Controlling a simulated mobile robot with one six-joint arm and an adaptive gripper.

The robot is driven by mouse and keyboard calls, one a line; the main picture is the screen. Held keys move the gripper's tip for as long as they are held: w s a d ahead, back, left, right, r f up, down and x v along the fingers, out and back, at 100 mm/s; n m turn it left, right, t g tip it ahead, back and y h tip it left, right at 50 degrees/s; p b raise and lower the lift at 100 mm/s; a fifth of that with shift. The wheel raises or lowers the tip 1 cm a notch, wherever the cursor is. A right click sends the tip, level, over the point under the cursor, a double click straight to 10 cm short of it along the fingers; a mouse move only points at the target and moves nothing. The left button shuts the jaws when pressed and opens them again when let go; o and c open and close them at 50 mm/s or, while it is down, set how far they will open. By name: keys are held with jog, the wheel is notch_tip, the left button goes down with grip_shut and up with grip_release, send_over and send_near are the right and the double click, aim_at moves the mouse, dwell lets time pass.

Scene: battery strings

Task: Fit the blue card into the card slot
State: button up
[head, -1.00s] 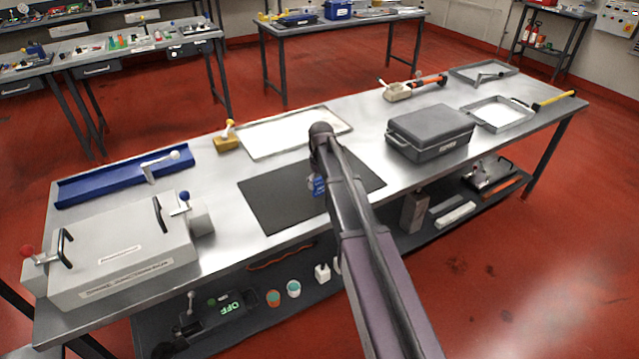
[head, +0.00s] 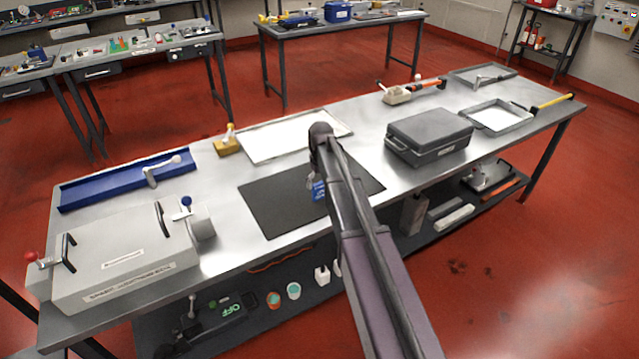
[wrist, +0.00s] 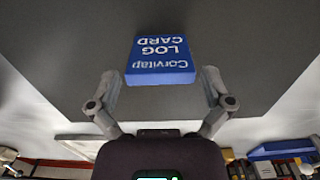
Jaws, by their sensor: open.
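The blue card (wrist: 160,58), with white "Corvitap LOG CARD" lettering, shows upside down against the dark mat (wrist: 60,40) in the wrist view. In the head view the card (head: 319,190) is a small blue patch beside my arm, over the mat (head: 275,205). My gripper (wrist: 160,76) is open, with one finger on each side of the card's near end and a gap on both sides. I cannot tell how far the fingertips are from it in depth. In the head view my arm hides most of the gripper. I cannot pick out the card slot.
A large grey box (head: 125,255) with handles and a blue tray (head: 120,183) are at the left. A white-lined tray (head: 275,138) lies behind the mat. A dark grey case (head: 430,135) stands right of my arm. Bare steel surrounds the mat.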

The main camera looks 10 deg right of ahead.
notch_tip(320, 180, up, 10)
jog(key=p, duration=0.9)
jog(key=shift+r+p, duration=0.2)
jog(key=shift+p, duration=0.15)
jog(key=shift+s, duration=0.15)
jog(key=s+a+m, duration=0.1)
jog(key=s+m, duration=0.2)
jog(key=s, duration=2.2)
jog(key=shift+s+a+m, duration=0.2)
jog(key=shift+m, duration=0.1)
jog(key=shift+w, duration=0.15)
notch_tip(320, 180, up, 3)
jog(key=n+t+p, duration=0.1)
jog(key=n+p, duration=0.2)
jog(key=n, duration=0.1)
send_over(319, 183)
jog(key=s, duration=0.1)
jog(key=shift+s+d+f, duration=0.1)
jog(key=shift+s+d, duration=0.1)
jog(key=shift+d, duration=0.15)
jog(key=f+b, duration=0.5)
jog(key=b, duration=0.1)
jog(key=w+f+b, duration=0.1)
jog(key=f+b, duration=0.2)
jog(key=shift+a+f, duration=0.2)
jog(key=shift+f, duration=0.1)
